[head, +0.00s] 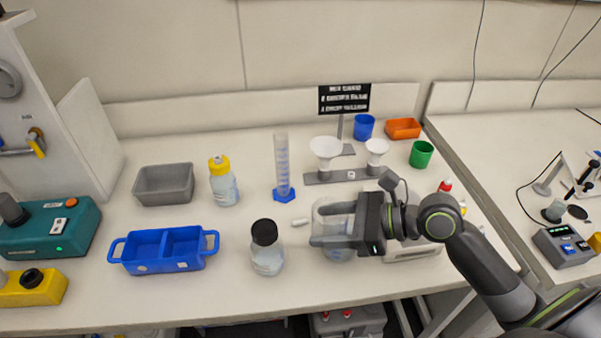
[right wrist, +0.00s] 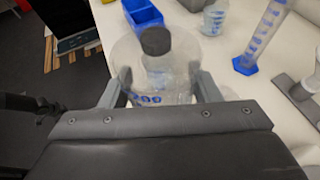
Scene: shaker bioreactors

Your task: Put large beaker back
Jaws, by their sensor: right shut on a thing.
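The large beaker (head: 326,211) is clear, with blue markings, and sits near the front middle of the bench in the head view. My right gripper (head: 330,226) reaches in from the right and is shut on the beaker, one finger on each side. In the right wrist view the beaker (right wrist: 128,58) stands between the two fingers (right wrist: 160,88). The gripper hides part of the beaker in the head view, and I cannot tell whether its base touches the bench. My left gripper is not in view.
A black-capped bottle (head: 267,252) stands just left of the beaker. Behind are a blue-footed measuring cylinder (head: 282,170), a funnel stand (head: 340,176) and a yellow-capped bottle (head: 223,184). A blue two-part tray (head: 163,250) and grey tray (head: 164,185) lie left. The bench's front edge is close.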

